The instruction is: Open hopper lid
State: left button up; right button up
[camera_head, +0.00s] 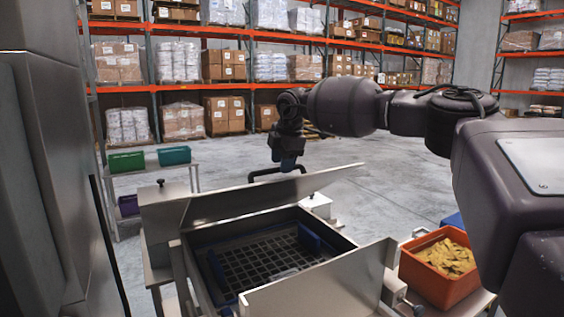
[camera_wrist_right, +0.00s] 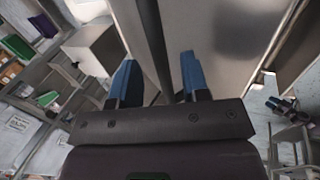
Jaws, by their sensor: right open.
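The hopper (camera_head: 190,240) is a metal box in the lower middle of the head view. Its inside shows, with a black grid (camera_head: 262,268). The metal hopper lid (camera_head: 255,201) is raised and tilted along the far side. A dark handle (camera_head: 264,172) stands behind the lid's upper edge. My right gripper (camera_head: 287,163) is at this handle, above the lid. In the right wrist view, its blue fingers (camera_wrist_right: 158,78) are apart, with the dark handle bar (camera_wrist_right: 152,45) running between them. I cannot tell whether they touch the bar. My left gripper is not in view.
An orange bin (camera_head: 428,285) of yellow pieces stands right of the hopper. Another metal panel (camera_head: 320,286) rises at the hopper's near side. Green bins (camera_head: 127,161) sit on a stand at left. Stocked racks (camera_head: 240,87) line the back, beyond open floor (camera_head: 385,185).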

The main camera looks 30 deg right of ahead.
jog(key=shift+w+f, duration=0.2)
jog(key=shift+f, duration=0.35)
grip_shut()
jog(key=shift+r, duration=0.15)
jog(key=w+r+p, duration=0.2)
jog(key=w+r, duration=0.3)
jog(key=w, duration=0.2)
jog(key=shift+w+d+r, duration=0.15)
jog(key=shift+d+r, duration=0.05)
jog(key=shift+r, duration=0.15)
